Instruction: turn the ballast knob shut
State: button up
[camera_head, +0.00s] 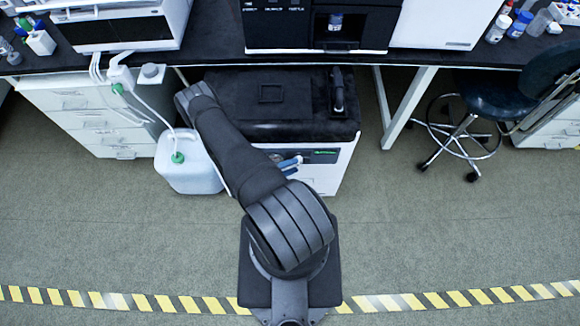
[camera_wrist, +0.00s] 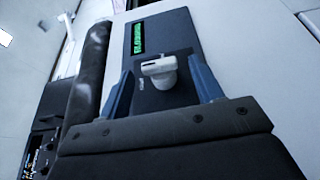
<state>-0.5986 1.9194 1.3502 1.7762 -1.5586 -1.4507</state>
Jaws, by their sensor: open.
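The ballast knob (camera_wrist: 160,70) is a pale grey-white knob on a dark panel (camera_wrist: 172,30) in the wrist view. Its bar handle lies roughly across the picture, a little tilted, with a dark mark on its face. My gripper (camera_wrist: 162,88) is open, with one blue finger on each side of the knob and visible gaps between fingers and knob. In the head view my gripper (camera_head: 289,164) shows as blue fingers at the front of the cabinet under the bench; the knob cannot be made out there.
A green-lit display (camera_wrist: 138,38) sits beside the knob. A white jug (camera_head: 190,170) with a tube stands left of the white cabinet (camera_head: 335,170). A stool (camera_head: 490,95) stands at the right. Yellow-striped tape (camera_head: 420,301) crosses the floor, which is mostly clear.

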jog(key=v, duration=1.7)
jog(key=shift+s+a, duration=0.15)
jog(key=x, duration=1.7)
dwell(0.4)
jog(key=shift+d+r+m+g+y, duration=0.35)
jog(key=shift+m+y, duration=0.2)
jog(key=shift+y, duration=1.2)
jog(key=shift+d+r+m+g+y, duration=0.25)
jog(key=shift+r+m+y, duration=0.25)
jog(key=shift+y, duration=1.3)
jog(key=shift+d+r+m+g+y, duration=0.25)
jog(key=shift+r+m+g+y, duration=0.25)
jog(key=shift+y, duration=1.25)
jog(key=shift+f, duration=0.15)
